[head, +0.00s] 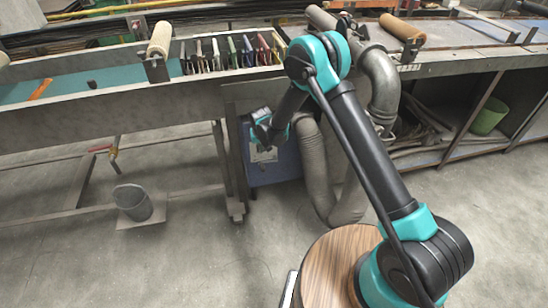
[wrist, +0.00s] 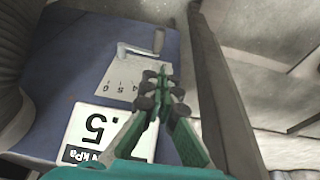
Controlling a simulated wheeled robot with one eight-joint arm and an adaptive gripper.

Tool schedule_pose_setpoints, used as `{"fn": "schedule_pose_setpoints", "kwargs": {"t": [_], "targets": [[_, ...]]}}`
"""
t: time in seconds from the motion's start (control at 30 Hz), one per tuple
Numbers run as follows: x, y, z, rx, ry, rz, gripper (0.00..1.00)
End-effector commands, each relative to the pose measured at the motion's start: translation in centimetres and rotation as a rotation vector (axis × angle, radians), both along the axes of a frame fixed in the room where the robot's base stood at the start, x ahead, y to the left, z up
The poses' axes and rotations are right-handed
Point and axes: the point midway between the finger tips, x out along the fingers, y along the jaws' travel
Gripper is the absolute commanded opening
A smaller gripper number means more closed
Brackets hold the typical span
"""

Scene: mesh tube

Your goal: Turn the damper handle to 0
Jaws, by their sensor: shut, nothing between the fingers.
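The damper handle (wrist: 138,52) is a grey metal lever in the wrist view. It lies across the top of a pale scale plate (wrist: 118,75) with dark figures, on a blue panel (wrist: 75,40). My gripper (wrist: 155,80) is shut and empty. Its fingertips show just below the handle's right end in the picture; I cannot tell whether they touch it. In the head view my gripper (head: 262,142) is in front of the blue box (head: 272,172), over the pale plate (head: 264,156). The handle cannot be made out there.
A white kPa display (wrist: 95,130) shows beside my gripper in the wrist view. A grey table leg (wrist: 215,90) stands close on the right. In the head view a thick grey hose (head: 318,170) runs right of the box.

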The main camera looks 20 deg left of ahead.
Motion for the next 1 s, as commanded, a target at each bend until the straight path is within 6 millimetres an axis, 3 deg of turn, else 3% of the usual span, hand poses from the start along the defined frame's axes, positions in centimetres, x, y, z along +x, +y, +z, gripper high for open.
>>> {"fn": "schedule_pose_setpoints", "kwargs": {"t": [0.7, 1.0], "targets": [[2.7, 1.0, -10.6, -0.001, 0.000, -0.001, 0.00], [2.8, 0.8, -13.1, 0.000, 0.000, -0.002, 0.00]]}}
